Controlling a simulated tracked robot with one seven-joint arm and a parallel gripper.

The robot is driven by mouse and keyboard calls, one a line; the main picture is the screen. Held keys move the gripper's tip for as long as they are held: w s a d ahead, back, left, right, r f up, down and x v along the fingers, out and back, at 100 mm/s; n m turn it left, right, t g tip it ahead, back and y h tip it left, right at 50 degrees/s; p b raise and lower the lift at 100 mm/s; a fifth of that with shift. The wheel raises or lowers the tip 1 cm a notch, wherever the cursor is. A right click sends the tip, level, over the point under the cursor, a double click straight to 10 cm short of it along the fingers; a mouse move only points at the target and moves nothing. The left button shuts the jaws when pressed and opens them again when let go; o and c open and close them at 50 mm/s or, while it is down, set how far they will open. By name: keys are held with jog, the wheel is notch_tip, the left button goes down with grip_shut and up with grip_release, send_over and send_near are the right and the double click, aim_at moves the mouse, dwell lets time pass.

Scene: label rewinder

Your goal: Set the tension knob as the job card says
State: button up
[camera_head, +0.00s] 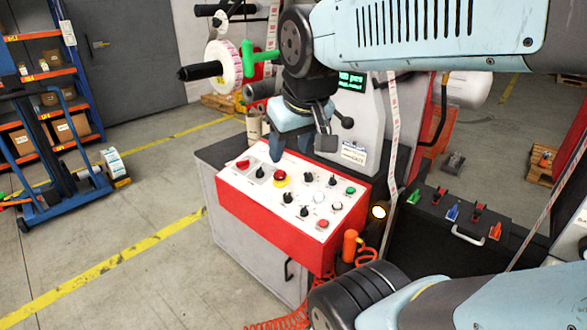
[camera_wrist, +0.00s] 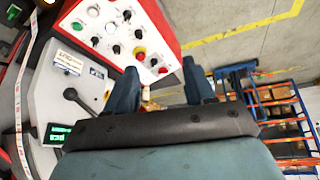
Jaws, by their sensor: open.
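The control panel (camera_head: 250,203) is a red box with a white sloping top. It carries several black pointer knobs, one of them at its middle (camera_head: 308,177); the labels are too small to read, so I cannot tell which is the tension knob. The panel also shows at the top of the wrist view (camera_wrist: 160,25). A white printed card (camera_head: 353,153) is on the machine face behind the panel, and it shows in the wrist view (camera_wrist: 68,62); its text is unreadable. My gripper (camera_head: 301,150) is open and empty, above the panel's back edge, apart from the knobs.
A red mushroom button (camera_head: 280,177) on a yellow ring and a red switch (camera_head: 243,164) share the panel with small coloured buttons. A black lever (camera_head: 344,121) and a green display (camera_head: 351,81) are on the machine. An orange-handled tool (camera_head: 350,245) stands at the panel's right.

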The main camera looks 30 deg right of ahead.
jog(key=w+d+f+n+g+h, duration=0.3)
jog(key=w+d+n, duration=0.25)
jog(key=w, duration=0.55)
jog(key=n+g+h, duration=0.1)
jog(key=n+g, duration=0.1)
jog(key=n, duration=0.7)
send_near(308, 174)
jog(key=x, duration=0.9)
jog(key=shift+s+r, duration=0.1)
jog(key=c, duration=0.9)
jog(key=shift+a, duration=0.15)
jog(key=shift+c, duration=0.5)
